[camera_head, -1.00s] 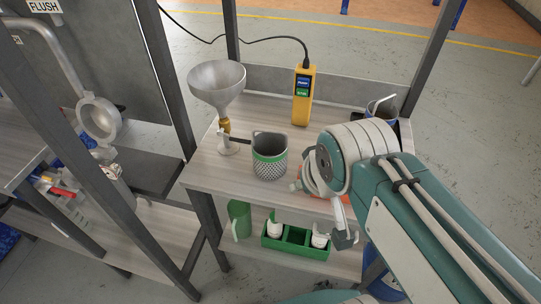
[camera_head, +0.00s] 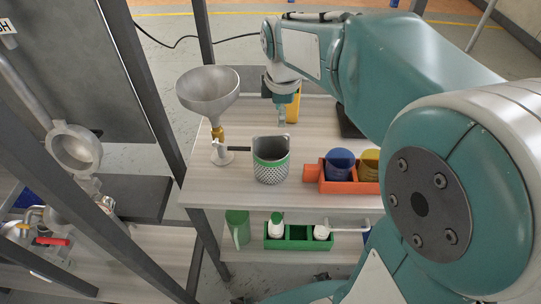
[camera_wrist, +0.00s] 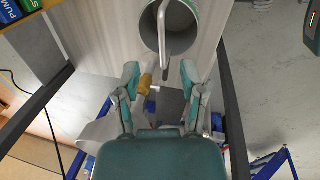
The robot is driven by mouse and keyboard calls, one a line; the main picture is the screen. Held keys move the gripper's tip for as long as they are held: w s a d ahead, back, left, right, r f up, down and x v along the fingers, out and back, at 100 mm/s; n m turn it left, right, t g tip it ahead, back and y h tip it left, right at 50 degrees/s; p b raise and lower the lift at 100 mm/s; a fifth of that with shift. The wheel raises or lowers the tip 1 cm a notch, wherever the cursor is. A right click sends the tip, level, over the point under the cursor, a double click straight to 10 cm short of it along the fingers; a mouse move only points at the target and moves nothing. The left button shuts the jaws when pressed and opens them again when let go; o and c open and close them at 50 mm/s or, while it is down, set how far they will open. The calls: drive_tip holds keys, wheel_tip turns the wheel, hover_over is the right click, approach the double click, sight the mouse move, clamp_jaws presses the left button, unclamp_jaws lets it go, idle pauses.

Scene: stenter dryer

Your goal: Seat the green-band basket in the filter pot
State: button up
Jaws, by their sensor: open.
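The green-band basket (camera_head: 270,168), a grey perforated cup with a green band around it, stands upright on the table.
A metal funnel (camera_head: 208,86) on a stand with a brass valve is left of the basket. An orange tray (camera_head: 330,188) with blue and yellow cups is to its right. Frame posts (camera_head: 152,92) flank the table. A green caddy (camera_head: 296,244) sits on the lower shelf.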

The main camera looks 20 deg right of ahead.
sight(274, 135)
drive_tip(key=f, duration=0.2)
drive_tip(key=w+f, duration=0.1)
drive_tip(key=f, duration=0.2)
drive_tip(key=a+f, duration=0.1)
drive_tip(key=f, duration=0.1)
drive_tip(key=shift+w+f, duration=0.3)
drive_tip(key=shift+f, duration=0.1)
drive_tip(key=shift+w+d+f, duration=0.1)
drive_tip(key=shift+d+f, duration=0.05)
drive_tip(key=shift+f, duration=0.3)
clamp_jaws()
